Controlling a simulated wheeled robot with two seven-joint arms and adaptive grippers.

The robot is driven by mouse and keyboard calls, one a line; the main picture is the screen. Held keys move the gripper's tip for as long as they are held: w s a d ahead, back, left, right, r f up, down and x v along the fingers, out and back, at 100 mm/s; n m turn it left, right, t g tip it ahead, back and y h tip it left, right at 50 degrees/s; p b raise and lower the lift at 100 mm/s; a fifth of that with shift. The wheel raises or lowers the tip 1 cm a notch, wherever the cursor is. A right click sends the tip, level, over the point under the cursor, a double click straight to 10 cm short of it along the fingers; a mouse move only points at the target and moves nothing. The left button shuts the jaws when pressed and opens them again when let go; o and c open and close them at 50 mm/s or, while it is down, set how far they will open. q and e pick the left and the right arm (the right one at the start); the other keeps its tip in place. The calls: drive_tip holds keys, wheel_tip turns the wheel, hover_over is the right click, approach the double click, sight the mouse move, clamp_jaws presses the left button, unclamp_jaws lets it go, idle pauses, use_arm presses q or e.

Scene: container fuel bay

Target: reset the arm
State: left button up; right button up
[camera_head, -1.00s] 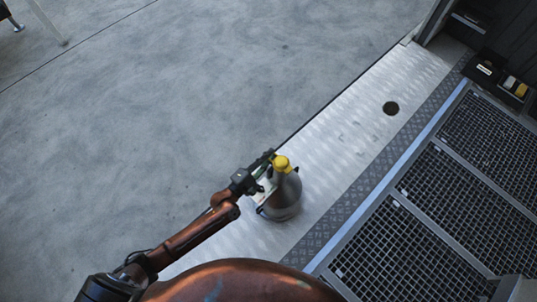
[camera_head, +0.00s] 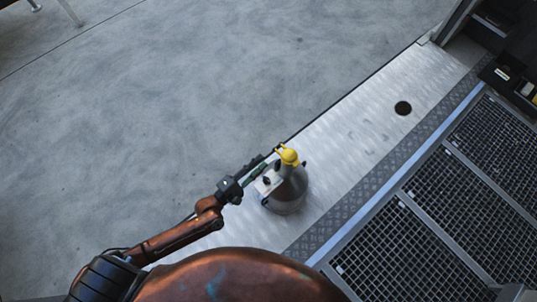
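My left arm comes in from the lower left, and my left gripper (camera_head: 257,168) is just to the left of a grey, rounded container with a yellow top (camera_head: 288,188). The container stands upright on the bare metal strip and has a pale patch on its left side. The dark fingers point up and right toward the yellow top. They look close together, but their gap is too small to make out. I see nothing held in them. My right gripper is not in view.
A round dark hole (camera_head: 403,108) is in the metal strip (camera_head: 345,135). Metal grating panels (camera_head: 405,250) lie to the right. Dark shelving with small items (camera_head: 505,75) is at the upper right. The grey concrete floor (camera_head: 190,100) at the left is largely clear.

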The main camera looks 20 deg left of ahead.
use_arm(q)
drive_tip(key=shift+v, duration=1.05)
